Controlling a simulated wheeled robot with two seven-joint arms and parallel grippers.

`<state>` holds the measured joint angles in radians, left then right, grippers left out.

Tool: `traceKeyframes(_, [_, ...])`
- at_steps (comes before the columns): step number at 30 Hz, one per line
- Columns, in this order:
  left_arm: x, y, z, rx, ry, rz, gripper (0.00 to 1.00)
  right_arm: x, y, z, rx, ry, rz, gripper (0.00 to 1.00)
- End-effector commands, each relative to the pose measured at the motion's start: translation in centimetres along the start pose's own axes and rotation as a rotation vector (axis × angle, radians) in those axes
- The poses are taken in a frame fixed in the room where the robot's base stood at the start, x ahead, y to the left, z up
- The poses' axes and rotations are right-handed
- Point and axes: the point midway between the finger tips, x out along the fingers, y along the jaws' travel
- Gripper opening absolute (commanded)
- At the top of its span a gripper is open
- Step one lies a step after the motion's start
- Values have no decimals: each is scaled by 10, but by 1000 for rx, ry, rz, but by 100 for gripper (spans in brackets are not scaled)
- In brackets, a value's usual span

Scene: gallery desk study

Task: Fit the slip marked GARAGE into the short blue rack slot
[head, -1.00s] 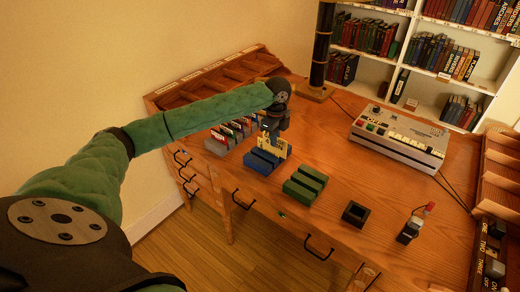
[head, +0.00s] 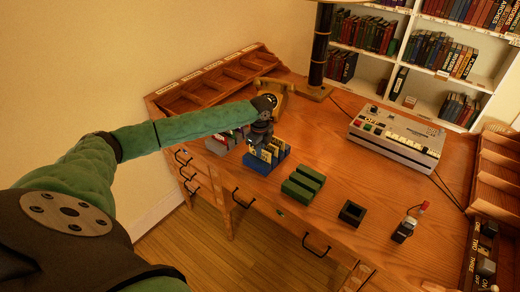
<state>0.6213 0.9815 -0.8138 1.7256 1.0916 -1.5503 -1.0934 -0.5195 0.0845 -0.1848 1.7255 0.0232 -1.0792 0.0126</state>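The blue rack (head: 258,166) stands on the desk left of the green rack. Several pale yellow slips (head: 274,153) stand in it. My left gripper (head: 263,150) is right over the blue rack, pointing down among the slips. Its fingers are too small and dark to tell whether they are shut on a slip. I cannot read the marking GARAGE on any slip, and the arm's end hides part of the rack. My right gripper is not in view.
A green rack (head: 303,184), a black square holder (head: 352,213) and a small red-topped device (head: 406,228) stand to the right. A grey rack with red and white slips (head: 220,142) is at left. A keyed machine (head: 397,137) stands behind.

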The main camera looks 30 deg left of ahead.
Motion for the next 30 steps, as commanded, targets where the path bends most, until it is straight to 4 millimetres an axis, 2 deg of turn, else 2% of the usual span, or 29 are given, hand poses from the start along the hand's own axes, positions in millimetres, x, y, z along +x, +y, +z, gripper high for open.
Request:
traceKeyframes(11, [2,0,0,0,0,0,0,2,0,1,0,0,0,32])
traceKeyframes(12, [2,0,0,0,0,0,10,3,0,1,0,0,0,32])
traceKeyframes(15, [2,0,0,0,0,0,25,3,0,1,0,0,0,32])
traceKeyframes(24, [2,0,0,0,0,-1,25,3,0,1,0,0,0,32])
traceKeyframes(28, [-5,-1,0,0,0,-2,25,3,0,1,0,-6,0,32])
traceKeyframes(29, [-8,-1,0,0,-1,-2,25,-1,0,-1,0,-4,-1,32])
traceKeyframes(30, [-12,-1,0,0,-1,-2,25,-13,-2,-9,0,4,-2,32])
